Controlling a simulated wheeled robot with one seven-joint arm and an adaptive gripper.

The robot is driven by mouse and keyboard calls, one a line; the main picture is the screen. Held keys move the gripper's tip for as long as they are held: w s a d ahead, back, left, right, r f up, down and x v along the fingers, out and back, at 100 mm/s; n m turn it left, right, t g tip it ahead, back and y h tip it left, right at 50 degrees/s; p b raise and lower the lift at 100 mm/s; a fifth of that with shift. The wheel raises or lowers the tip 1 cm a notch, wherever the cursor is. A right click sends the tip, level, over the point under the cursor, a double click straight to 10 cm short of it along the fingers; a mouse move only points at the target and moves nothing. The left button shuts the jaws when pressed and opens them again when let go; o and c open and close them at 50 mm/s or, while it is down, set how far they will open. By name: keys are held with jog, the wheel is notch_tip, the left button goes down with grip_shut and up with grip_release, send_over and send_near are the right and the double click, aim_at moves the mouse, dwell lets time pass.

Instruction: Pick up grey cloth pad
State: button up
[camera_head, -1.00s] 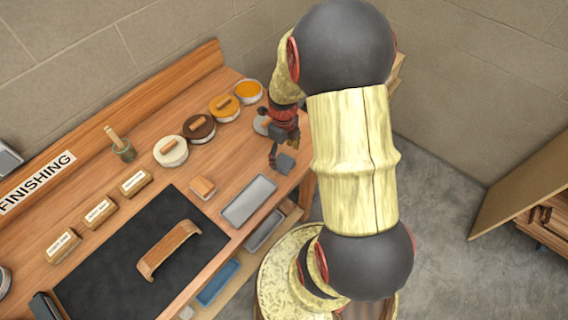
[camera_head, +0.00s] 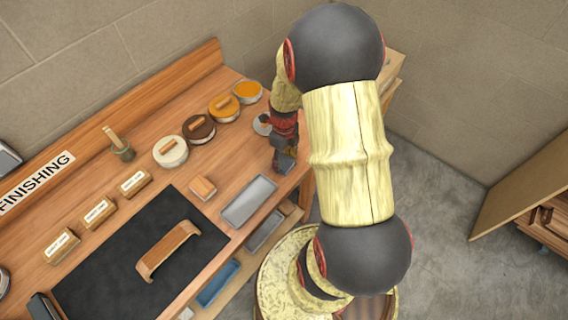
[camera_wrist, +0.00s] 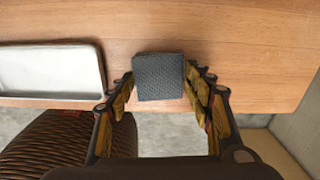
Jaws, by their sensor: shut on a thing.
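The grey cloth pad (camera_wrist: 159,77) is a small dark grey textured block in the wrist view. It sits between the two fingertips of my gripper (camera_wrist: 160,85), which are shut on its left and right sides. In the head view the pad (camera_head: 284,163) shows at the end of my gripper (camera_head: 282,152), over the right end of the bench. Whether the pad touches the bench top or is just above it, I cannot tell.
A shallow grey metal tray (camera_head: 248,201) lies left of the pad on the wooden bench (camera_head: 218,168). Several round tins line the back. A bent wooden piece (camera_head: 168,250) lies on a black mat (camera_head: 110,270). The bench's front edge is close to the pad.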

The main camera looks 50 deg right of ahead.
jog(key=shift+c, duration=1.3)
jog(key=shift+r, duration=0.1)
jog(key=shift+r, duration=0.65)
jog(key=s+r, duration=0.3)
jog(key=s, duration=0.1)
jog(key=s+r+p, duration=0.1)
jog(key=s+r, duration=0.3)
jog(key=s, duration=0.1)
jog(key=s+r+p, duration=0.1)
jog(key=s+r, duration=0.3)
jog(key=s, duration=0.1)
jog(key=shift+r, duration=0.25)
jog(key=o, duration=0.4)
jog(key=shift+p, duration=0.3)
jog(key=c, duration=0.4)
